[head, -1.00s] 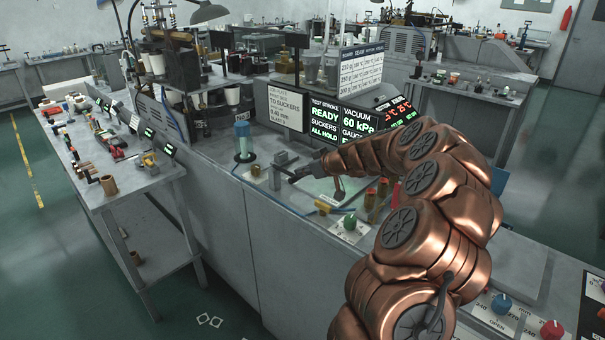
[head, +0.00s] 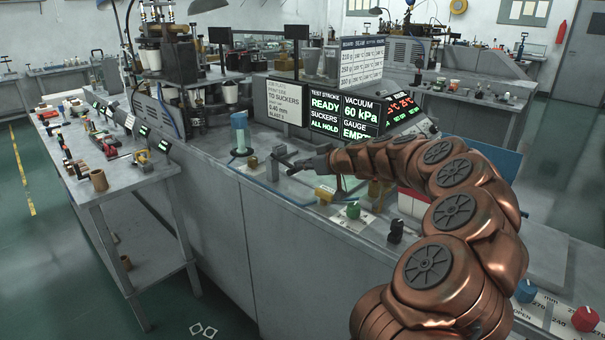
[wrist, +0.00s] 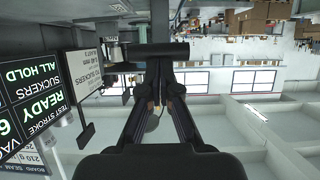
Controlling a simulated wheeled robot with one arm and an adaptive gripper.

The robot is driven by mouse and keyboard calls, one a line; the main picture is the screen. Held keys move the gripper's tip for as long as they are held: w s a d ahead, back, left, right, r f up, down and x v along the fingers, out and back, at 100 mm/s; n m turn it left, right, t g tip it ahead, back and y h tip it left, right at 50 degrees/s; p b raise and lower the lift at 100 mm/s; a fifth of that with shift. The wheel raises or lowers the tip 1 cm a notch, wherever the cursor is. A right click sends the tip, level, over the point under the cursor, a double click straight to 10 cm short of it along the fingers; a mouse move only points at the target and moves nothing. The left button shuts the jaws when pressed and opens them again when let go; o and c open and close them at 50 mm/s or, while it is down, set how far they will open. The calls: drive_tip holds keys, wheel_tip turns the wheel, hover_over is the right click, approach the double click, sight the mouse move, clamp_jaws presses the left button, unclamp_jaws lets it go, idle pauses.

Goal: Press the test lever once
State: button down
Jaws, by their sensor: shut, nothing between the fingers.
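The test lever (head: 279,151) appears to be the dark-handled bar on a grey post on the bench, left of my gripper. In the wrist view a dark crossbar (wrist: 158,51), apparently its handle, lies across just beyond my fingertips. My gripper (head: 291,166) is shut and empty, close to the lever on its right side. In the wrist view its two fingers (wrist: 157,75) meet below the crossbar; I cannot tell whether they touch it. The display (head: 343,115) reads TEST STROKE READY, SUCKERS ALL HOLD, VACUUM 60 kPa and GAUGE EMPTY.
A blue-topped clear cylinder (head: 240,134) stands left of the lever. A yellow block (head: 325,194), a green knob (head: 353,210) and a black knob (head: 396,229) sit in front of my arm. A white sign (head: 285,102) stands behind the lever. A side table (head: 110,195) is at left.

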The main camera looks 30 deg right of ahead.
drive_tip(key=shift+f+b, duration=0.55)
drive_tip(key=shift+b, duration=0.35)
drive_tip(key=f+b, duration=0.1)
drive_tip(key=b, duration=0.3)
drive_tip(key=shift+f+t, duration=0.2)
drive_tip(key=shift+t, duration=0.1)
drive_tip(key=shift+r, duration=0.1)
wheel_tip(320, 180, up, 10)
drive_tip(key=shift+s, duration=0.1)
idle(0.5)
